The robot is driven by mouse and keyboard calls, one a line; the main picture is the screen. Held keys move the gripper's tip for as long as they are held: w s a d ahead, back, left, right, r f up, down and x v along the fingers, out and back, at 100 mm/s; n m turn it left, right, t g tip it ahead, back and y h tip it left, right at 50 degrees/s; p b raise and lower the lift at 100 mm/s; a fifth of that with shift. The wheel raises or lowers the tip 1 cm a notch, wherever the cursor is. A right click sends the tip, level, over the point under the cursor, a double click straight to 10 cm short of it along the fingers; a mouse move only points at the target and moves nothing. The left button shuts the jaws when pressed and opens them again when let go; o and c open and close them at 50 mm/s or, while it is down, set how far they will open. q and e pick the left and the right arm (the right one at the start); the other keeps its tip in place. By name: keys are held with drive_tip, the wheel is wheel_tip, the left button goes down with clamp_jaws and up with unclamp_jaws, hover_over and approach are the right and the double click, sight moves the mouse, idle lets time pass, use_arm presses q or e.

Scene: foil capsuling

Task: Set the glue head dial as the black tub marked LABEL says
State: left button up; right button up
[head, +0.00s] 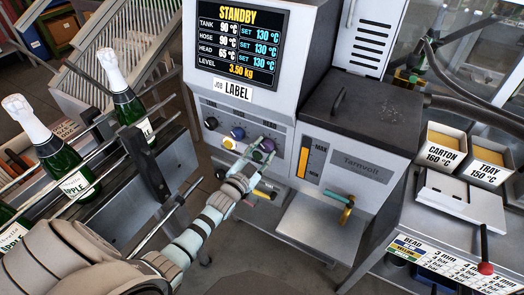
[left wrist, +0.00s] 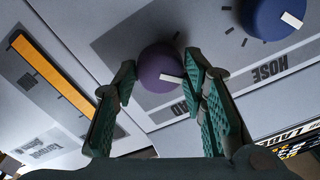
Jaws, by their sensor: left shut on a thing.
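The purple dial (head: 267,145) is on the grey front panel of the glue machine, right of the blue dial (head: 238,132). My left gripper (head: 256,156) is shut on it. In the left wrist view the purple dial (left wrist: 160,66) sits between the green fingertips (left wrist: 163,80), its white pointer toward the right finger. Its printed name is mostly hidden by that finger. The blue dial (left wrist: 274,18) is marked HOSE. The screen (head: 240,42) reads STANDBY, HEAD 65 °C, SET 130 °C. A JOB LABEL plate (head: 232,90) is below it. No tub marked LABEL is in view.
Tubs marked CARTON 160 °C (head: 440,154) and TRAY 150 °C (head: 487,174) stand at the right. Green bottles (head: 68,165) line a railed conveyor at the left.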

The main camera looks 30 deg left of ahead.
use_arm(q)
drive_tip(key=shift+m, duration=0.5)
drive_tip(key=shift+f, duration=0.1)
drive_tip(key=o, duration=1.2)
drive_tip(key=shift+c, duration=0.2)
drive_tip(key=shift+s, duration=0.15)
drive_tip(key=s, duration=1.1)
drive_tip(key=shift+s+d, duration=0.15)
drive_tip(key=shift+s, duration=0.25)
